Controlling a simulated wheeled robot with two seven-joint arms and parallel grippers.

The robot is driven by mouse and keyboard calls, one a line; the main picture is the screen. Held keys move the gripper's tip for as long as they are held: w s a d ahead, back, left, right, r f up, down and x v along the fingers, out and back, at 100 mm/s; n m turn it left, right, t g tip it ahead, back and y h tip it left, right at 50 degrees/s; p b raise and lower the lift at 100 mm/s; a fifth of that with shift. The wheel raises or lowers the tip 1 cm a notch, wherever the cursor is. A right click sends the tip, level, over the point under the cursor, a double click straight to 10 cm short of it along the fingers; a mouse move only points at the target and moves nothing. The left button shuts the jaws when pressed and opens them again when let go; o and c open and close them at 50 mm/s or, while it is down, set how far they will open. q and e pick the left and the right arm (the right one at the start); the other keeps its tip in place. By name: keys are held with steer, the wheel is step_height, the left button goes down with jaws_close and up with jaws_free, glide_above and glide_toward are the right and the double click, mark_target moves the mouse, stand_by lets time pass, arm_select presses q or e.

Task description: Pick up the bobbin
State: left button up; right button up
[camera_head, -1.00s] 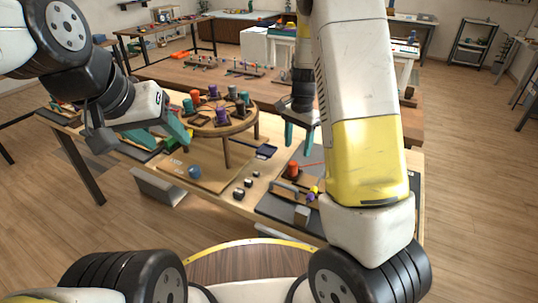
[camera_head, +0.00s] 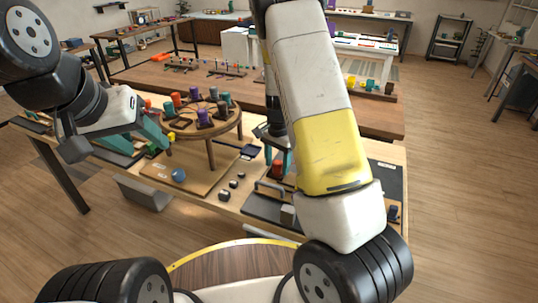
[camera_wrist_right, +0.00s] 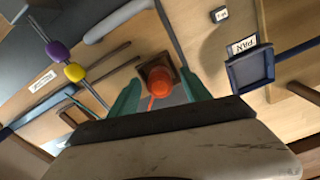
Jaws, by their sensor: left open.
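An orange-red bobbin (camera_head: 277,168) stands on the work table by my right gripper (camera_head: 280,160). In the right wrist view the orange bobbin (camera_wrist_right: 158,80) sits on a small brown square base, with a thin red cord at it. The teal fingers of my right gripper (camera_wrist_right: 160,100) are spread, one on each side of the bobbin in the picture; I cannot tell contact. A blue bobbin (camera_head: 179,175) is on the wooden board. Several coloured bobbins stand on the round braiding stand (camera_head: 212,131). My left gripper (camera_head: 153,132) is open and empty, left of this stand.
A dark blue tray (camera_wrist_right: 250,70) labelled PAN is right of the bobbin in the wrist view. Purple and yellow beads (camera_wrist_right: 74,72) sit on a rod. My right arm hides part of the table.

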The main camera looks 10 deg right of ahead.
jaws_close()
